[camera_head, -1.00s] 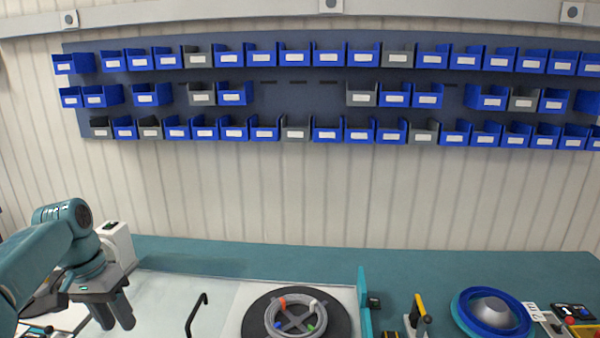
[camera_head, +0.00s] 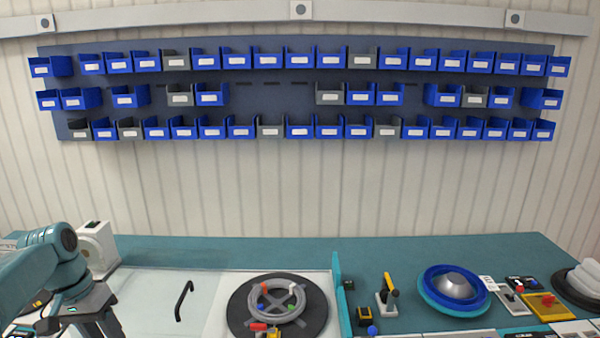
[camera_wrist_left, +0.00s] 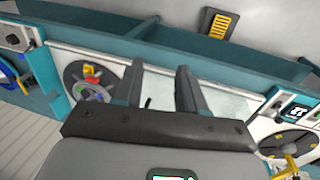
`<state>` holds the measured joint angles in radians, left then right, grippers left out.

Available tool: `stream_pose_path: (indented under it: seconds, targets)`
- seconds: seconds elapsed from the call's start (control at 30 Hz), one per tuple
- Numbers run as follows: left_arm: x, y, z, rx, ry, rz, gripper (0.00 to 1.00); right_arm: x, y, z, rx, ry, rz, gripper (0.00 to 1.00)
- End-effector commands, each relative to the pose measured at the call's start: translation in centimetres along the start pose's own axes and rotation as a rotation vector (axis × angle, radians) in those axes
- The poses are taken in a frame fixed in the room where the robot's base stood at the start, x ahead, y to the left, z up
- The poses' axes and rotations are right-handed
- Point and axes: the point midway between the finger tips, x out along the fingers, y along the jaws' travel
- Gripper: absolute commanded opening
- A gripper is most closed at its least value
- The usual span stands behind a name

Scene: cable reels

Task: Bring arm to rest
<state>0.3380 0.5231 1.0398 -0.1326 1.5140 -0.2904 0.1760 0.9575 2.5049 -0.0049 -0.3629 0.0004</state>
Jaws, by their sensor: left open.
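My left arm comes in from the left in the head view. Its gripper (camera_head: 103,325) is at the lower left, pointing down, with its fingertips at or past the picture's bottom edge. In the left wrist view the two fingers of the left gripper (camera_wrist_left: 158,80) stand apart with nothing held between them. The pale work surface (camera_wrist_left: 215,100) shows beyond them. My right arm and gripper are in neither view.
A cable coil (camera_head: 278,300) lies on a dark round turntable (camera_head: 318,310) on the bench. A black hooked handle (camera_head: 183,300) stands left of it. A blue reel (camera_head: 430,290) and tools are at the right. Blue and grey bins (camera_head: 300,60) hang on the wall.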

Motion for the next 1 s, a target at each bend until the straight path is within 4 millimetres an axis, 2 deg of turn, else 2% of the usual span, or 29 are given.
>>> stream_pose_path:
  seconds: [0.03, 0.27, 0.37, 0.47, 0.57, 0.6, 0.67, 0.73, 0.8, 0.9, 1.0]
  targets:
    - [1.6, 0.4, -0.4, 0.004, -0.005, 0.005, 0.40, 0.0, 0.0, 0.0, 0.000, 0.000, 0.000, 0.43]
    - [9.3, 2.6, -1.8, 0.012, 0.002, 0.027, 0.40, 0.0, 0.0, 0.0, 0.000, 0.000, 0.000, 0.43]
    - [13.7, 4.2, -1.8, 0.014, 0.003, 0.043, 0.40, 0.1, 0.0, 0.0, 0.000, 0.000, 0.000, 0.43]
    - [19.3, 6.4, -0.8, 0.011, 0.000, 0.064, 0.40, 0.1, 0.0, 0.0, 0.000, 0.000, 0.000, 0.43]
    - [26.1, 9.6, 1.9, -0.002, -0.001, 0.092, 0.40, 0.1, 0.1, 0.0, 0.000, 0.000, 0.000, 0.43]
    - [28.8, 11.0, 3.6, -0.011, -0.001, 0.103, 0.40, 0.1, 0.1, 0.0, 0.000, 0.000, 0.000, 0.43]
    - [32.3, 13.1, 6.5, -0.026, -0.002, 0.118, 0.40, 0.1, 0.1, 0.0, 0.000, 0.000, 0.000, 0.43]
    - [35.5, 15.2, 10.6, -0.051, -0.003, 0.132, 0.40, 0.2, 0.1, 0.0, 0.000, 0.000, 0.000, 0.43]
    - [37.7, 16.9, 14.6, -0.073, -0.004, 0.140, 0.40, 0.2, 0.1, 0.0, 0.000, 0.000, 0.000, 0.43]
    - [39.0, 18.4, 19.2, -0.103, -0.002, 0.144, 0.40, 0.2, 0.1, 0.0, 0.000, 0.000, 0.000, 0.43]
    - [39.4, 19.2, 22.1, -0.121, 0.001, 0.144, 0.40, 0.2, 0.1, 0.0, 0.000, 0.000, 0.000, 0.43]
